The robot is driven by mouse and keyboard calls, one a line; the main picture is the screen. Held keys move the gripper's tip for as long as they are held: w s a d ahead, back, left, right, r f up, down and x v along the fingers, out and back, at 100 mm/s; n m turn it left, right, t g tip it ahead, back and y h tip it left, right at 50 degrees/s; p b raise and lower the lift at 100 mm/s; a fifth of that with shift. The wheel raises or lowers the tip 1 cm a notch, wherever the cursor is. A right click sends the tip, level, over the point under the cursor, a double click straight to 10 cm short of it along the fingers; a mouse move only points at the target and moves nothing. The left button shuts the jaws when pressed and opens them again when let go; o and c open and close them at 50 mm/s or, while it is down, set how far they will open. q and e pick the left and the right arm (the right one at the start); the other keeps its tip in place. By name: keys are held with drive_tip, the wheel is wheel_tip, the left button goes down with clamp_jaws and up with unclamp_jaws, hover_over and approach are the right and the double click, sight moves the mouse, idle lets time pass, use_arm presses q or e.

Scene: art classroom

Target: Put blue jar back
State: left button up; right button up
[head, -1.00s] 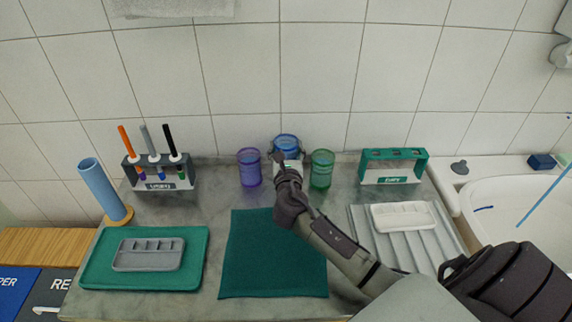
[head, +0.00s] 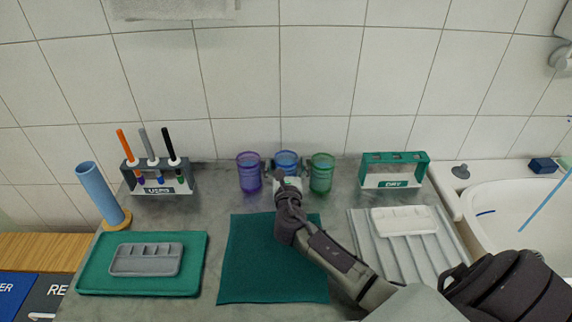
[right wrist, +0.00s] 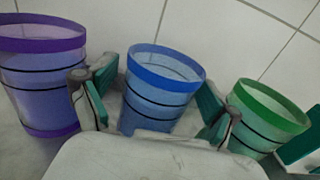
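The blue jar (head: 287,160) stands upright at the back of the counter, between the purple jar (head: 249,173) and the green jar (head: 321,173). My right gripper (head: 287,172) is at the blue jar from the front. In the right wrist view its two fingers (right wrist: 158,100) are spread on either side of the blue jar (right wrist: 158,88), with slight gaps beside the jar's wall. The left finger is close to the purple jar (right wrist: 42,85), the right one close to the green jar (right wrist: 262,118). The blue jar's lower part is hidden by my gripper. My left gripper is not in view.
A brush rack (head: 160,178) and blue tube (head: 100,195) stand at the left; a green DRY rack (head: 394,170) stands right of the jars. A green mat (head: 250,260) lies under my forearm. A tray (head: 190,275) and ribbed drainer (head: 365,230) flank it. A sink (head: 510,225) is far right.

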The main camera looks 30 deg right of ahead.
drive_tip(key=shift+s+r, duration=0.1)
drive_tip(key=shift+r, duration=0.05)
drive_tip(key=v, duration=1.2)
